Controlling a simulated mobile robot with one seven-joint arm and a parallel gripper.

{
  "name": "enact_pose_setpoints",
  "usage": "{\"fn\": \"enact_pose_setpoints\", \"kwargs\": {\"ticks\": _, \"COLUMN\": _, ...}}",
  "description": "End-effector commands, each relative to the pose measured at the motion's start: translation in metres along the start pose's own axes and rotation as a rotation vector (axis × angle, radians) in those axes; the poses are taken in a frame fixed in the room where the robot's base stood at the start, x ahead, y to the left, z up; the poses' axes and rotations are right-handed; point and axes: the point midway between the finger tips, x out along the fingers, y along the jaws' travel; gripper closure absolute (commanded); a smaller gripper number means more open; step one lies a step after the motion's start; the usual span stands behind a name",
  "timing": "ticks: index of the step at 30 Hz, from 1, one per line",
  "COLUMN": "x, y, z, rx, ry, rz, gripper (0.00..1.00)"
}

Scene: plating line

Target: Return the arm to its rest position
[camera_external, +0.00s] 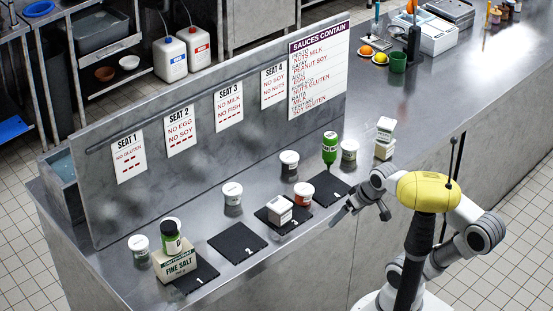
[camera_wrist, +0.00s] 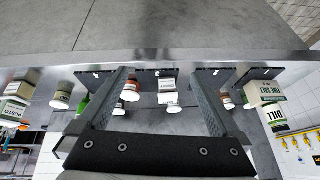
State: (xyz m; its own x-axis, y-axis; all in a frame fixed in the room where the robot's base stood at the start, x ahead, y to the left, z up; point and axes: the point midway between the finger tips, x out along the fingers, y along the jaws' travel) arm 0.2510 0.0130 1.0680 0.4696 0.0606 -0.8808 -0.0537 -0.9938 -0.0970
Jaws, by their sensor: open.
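My gripper (camera_external: 364,212) is beside the near edge of the steel counter (camera_external: 362,165), to the right of the four black mats. Its two fingers are spread apart with nothing between them. In the wrist view my gripper (camera_wrist: 158,80) also shows open and empty, with the counter scene upside down beyond it. My arm is bent, with the forearm reaching left toward the counter from the yellow-capped column.
The "FINE SALT" box (camera_external: 175,262) overlaps the leftmost mat (camera_external: 200,274), with a green-labelled jar (camera_external: 172,238) on top. A white box (camera_external: 280,209) sits on the third mat. A green bottle (camera_external: 329,148) and stacked boxes (camera_external: 385,138) stand behind my gripper.

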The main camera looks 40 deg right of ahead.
Motion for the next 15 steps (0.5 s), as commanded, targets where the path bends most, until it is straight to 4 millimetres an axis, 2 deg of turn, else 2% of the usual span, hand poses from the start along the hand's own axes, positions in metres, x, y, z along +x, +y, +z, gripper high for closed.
{"fn": "enact_pose_setpoints", "kwargs": {"ticks": 1, "x": 0.0001, "y": 0.0062, "z": 0.0063, "rx": -0.041, "ry": 0.002, "rz": 0.027, "gripper": 0.00}}
{"fn": "enact_pose_setpoints", "kwargs": {"ticks": 5, "x": -0.0027, "y": 0.0141, "z": 0.0092, "rx": -0.093, "ry": 0.012, "rz": 0.061, "gripper": 0.00}}
{"fn": "enact_pose_setpoints", "kwargs": {"ticks": 15, "x": -0.0051, "y": 0.0142, "z": 0.0080, "rx": -0.095, "ry": 0.012, "rz": 0.062, "gripper": 0.00}}
